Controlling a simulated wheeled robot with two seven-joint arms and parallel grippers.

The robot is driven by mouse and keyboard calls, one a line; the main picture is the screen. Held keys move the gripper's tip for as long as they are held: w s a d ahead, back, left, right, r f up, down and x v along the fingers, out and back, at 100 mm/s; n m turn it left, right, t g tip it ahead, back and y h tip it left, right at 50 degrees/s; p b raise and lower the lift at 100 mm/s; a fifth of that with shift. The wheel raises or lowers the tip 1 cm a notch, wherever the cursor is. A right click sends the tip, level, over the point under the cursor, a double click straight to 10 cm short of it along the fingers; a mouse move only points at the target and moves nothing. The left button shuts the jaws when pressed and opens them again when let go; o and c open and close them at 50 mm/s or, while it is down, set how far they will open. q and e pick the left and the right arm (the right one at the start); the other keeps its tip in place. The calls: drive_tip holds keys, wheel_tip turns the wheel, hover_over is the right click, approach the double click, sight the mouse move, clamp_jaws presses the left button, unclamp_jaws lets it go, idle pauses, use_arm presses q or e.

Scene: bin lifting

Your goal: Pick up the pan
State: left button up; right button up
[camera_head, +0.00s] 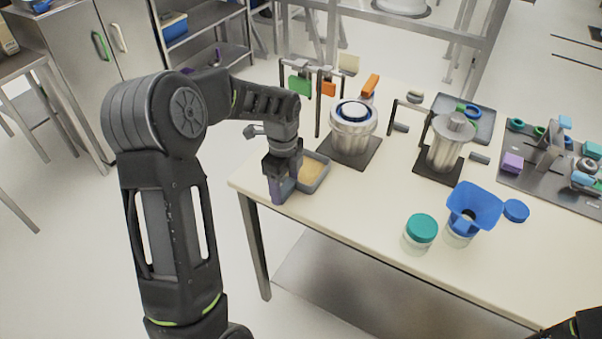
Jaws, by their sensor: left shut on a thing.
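The pan (322,178) is a small grey rectangular pan with a tan bottom or contents, at the left end of the cream table. My left gripper (282,190) points down at the pan's left side and is shut on it. The gripper hides the pan's left edge, so the exact grip is covered. The pan appears level and at about table height; I cannot tell whether it touches the top. Only a dark piece of my right arm shows in the bottom right corner, and its gripper is out of view.
A metal pot with a blue ring (352,130) stands right of the pan, with a metal canister (451,145) beyond. A teal-lidded jar (421,230) and a blue funnel (474,206) stand near the front edge. Hanging tools (299,85) are behind. The table's front left is clear.

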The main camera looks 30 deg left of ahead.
use_arm(q)
wheel_tip(320, 180, up, 10)
drive_tip(key=b, duration=0.1)
idle(0.5)
idle(0.6)
